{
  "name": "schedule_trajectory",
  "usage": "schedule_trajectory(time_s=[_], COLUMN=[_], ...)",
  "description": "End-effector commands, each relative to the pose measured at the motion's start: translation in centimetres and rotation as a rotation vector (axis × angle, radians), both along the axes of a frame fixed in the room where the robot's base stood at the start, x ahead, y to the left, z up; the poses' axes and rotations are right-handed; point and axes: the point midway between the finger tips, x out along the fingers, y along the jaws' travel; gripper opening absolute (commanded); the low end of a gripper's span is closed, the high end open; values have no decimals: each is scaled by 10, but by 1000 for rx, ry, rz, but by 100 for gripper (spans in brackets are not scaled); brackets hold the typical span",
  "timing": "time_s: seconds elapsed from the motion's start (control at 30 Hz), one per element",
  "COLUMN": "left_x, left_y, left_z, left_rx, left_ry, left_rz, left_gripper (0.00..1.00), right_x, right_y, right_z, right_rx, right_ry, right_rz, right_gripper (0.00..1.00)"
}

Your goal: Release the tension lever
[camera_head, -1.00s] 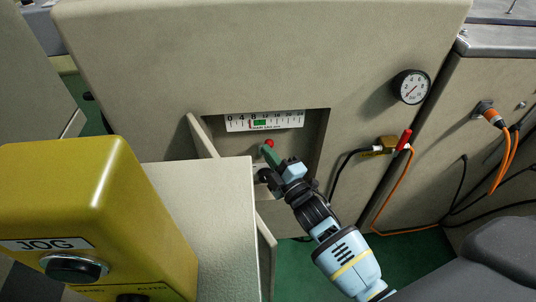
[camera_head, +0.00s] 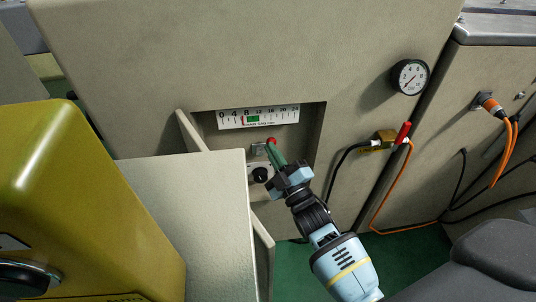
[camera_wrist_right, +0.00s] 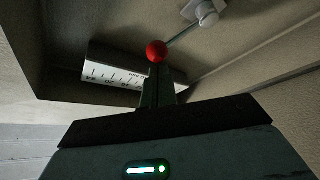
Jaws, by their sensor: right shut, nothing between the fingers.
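The tension lever is a thin rod with a red ball knob (camera_head: 271,141), inside the recess under the tension scale (camera_head: 258,117). In the right wrist view the red ball (camera_wrist_right: 157,51) is just beyond my fingertips, and its rod runs up right to a light pivot (camera_wrist_right: 206,13). My right gripper (camera_head: 272,149) is shut and empty, with its green fingertips at the ball. Touching or slightly apart, I cannot tell. The scale has a green band and a red pointer near its left part. My left gripper is not in view.
A black knob (camera_head: 260,174) sits below the lever. An open panel door (camera_head: 195,131) and a grey cabinet (camera_head: 190,205) stand left of the recess, with a yellow control box (camera_head: 110,190) nearer.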

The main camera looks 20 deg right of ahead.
Motion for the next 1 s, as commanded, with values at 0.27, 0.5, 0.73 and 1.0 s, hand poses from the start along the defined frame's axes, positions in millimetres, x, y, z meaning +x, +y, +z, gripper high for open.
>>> schedule_trajectory(time_s=[0.27,0.5,0.73,1.0], left_x=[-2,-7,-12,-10], left_y=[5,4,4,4], left_z=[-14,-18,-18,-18], left_rx=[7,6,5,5], left_ry=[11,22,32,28], left_rz=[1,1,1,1], left_gripper=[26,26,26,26], right_x=[-2,-3,-4,-4], right_y=[-9,-13,-14,-14], right_z=[-8,-10,-9,-9], right_rx=[158,223,237,236], right_ry=[-43,-62,-67,-67], right_rz=[-2,-1,0,-1], right_gripper=[0,0,0,0])
